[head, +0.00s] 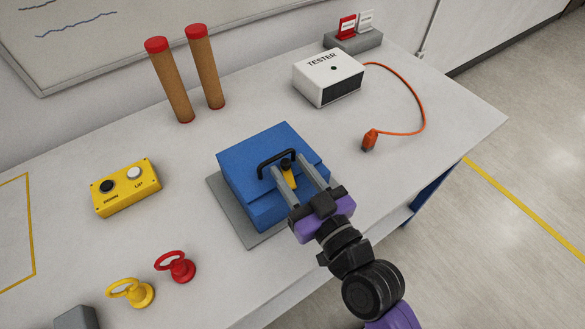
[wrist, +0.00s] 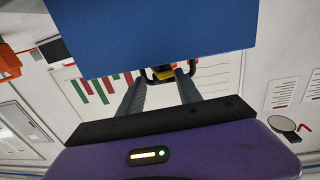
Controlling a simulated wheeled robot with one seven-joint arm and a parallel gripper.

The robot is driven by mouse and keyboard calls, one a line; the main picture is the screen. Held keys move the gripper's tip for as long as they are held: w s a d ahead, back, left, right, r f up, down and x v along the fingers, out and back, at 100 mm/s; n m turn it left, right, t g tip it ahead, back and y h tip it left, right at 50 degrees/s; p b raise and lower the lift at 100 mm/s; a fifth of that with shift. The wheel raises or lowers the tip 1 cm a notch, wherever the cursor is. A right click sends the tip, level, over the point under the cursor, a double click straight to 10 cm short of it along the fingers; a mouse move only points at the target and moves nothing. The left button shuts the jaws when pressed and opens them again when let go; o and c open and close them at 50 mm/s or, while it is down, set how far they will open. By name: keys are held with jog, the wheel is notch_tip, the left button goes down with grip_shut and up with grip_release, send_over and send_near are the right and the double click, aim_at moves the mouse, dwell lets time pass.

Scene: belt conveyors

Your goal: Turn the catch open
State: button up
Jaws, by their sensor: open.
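A blue box (head: 245,158) with a black handle (head: 268,160) on its lid sits on a grey plate (head: 225,203) on the table. A yellow catch (head: 289,180) with a dark pivot shows on the box near the handle. My gripper (head: 289,166) is open, with one finger on each side of the catch. I cannot tell whether the fingers touch it. In the wrist view the blue box (wrist: 160,35) fills the top, and a bit of the yellow catch (wrist: 163,75) shows between the fingertips (wrist: 160,70). Part of the catch is hidden there.
A yellow button box (head: 126,187) stands left, with red (head: 176,266) and yellow (head: 131,292) ringed knobs in front. Two red-topped brown posts (head: 170,85) stand behind. A white tester (head: 328,78) with an orange cable (head: 424,110) is at the back right. Bare table lies between them.

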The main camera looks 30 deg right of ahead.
jog(key=shift+c, duration=0.2)
grip_shut()
